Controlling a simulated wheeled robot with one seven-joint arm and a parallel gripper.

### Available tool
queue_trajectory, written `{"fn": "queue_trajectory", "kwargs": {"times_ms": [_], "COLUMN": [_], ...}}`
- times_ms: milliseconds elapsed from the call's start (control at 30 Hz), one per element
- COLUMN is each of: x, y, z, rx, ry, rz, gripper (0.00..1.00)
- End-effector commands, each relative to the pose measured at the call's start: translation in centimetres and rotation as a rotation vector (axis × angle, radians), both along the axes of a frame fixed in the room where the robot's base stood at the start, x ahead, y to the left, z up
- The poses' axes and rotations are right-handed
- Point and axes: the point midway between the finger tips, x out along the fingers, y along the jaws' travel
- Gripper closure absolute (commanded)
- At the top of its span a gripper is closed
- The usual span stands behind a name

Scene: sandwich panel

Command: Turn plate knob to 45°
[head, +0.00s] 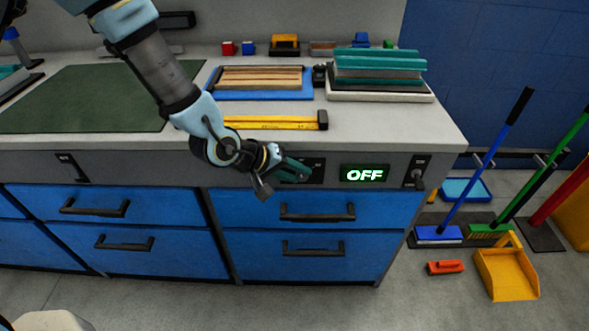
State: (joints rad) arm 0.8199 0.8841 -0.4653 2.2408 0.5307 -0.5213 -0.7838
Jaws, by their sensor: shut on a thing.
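My gripper (296,171) reaches in from the upper left to the front panel of the workbench. Its jaws are shut on the plate knob, in front of a dark control plate (317,171). The gripper hides the knob, so its angle and pointer cannot be read. To the right, a dark display (351,180) shows "OFF" in pale green letters.
A small switch plate (418,171) sits at the panel's right end. Blue drawers (278,212) with black handles lie below. A yellow level (270,123), a blue tray (212,91) and a teal-topped stack (378,65) rest on the bench. Brooms (494,148) stand at right.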

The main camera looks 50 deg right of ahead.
Motion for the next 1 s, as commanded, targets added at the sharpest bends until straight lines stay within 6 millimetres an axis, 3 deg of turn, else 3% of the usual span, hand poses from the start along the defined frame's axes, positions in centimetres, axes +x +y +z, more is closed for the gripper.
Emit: {"fn": "queue_trajectory", "kwargs": {"times_ms": [400,933,967,1000], "x": [-0.27,-0.24,-0.24,-0.25], "y": [-0.25,-0.27,-0.27,-0.26], "z": [0.22,0.21,0.21,0.20], "rx": [0.103,0.116,0.116,0.116], "ry": [-0.144,-0.159,-0.159,-0.159], "rz": [-0.001,0.001,0.001,0.001], "gripper": [1.00,1.00,0.61,0.57]}}
